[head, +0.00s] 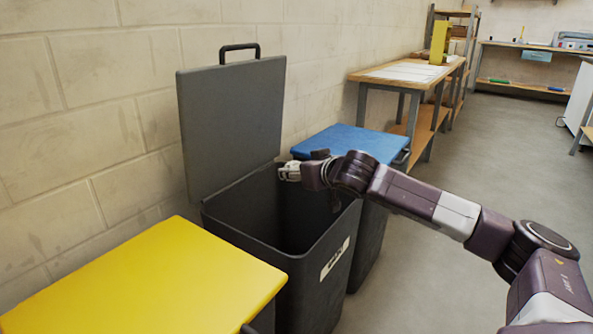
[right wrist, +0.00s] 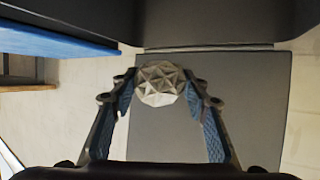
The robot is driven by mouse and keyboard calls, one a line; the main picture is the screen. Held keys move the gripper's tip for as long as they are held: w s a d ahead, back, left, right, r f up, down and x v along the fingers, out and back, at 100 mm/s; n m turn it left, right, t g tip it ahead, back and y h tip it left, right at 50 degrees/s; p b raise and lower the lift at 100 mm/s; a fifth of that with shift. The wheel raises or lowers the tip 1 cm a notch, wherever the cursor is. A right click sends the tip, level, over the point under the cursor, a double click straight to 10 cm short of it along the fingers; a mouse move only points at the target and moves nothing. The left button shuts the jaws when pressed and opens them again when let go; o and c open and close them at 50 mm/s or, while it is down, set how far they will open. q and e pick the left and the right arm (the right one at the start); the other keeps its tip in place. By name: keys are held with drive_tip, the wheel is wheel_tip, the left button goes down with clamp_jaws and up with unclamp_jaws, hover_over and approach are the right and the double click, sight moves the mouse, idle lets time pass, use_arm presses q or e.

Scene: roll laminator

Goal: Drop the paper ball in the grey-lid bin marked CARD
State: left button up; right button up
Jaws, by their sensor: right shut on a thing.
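The paper ball (right wrist: 160,82), pale and faceted, is held between the two fingertips of my right gripper (right wrist: 161,88) in the right wrist view. In the head view my right gripper (head: 291,172) is over the mouth of a dark grey bin (head: 318,282), near its back right side; the ball is hard to make out there. The bin's grey lid (head: 232,122) stands open, upright near the wall. A white label (head: 335,259) is on the bin's front, its letters too small to read surely. My left gripper is not in view.
A yellow-lidded bin (head: 150,280) stands to the left, its lid shut. A blue-lidded bin (head: 350,142) stands to the right, also shut, close to my right arm. A wooden workbench (head: 408,75) is beyond it. The floor on the right is clear.

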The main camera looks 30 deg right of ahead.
drive_tip(key=o, duration=1)
drive_tip(key=shift+c, duration=0.2)
drive_tip(key=v, duration=1.2)
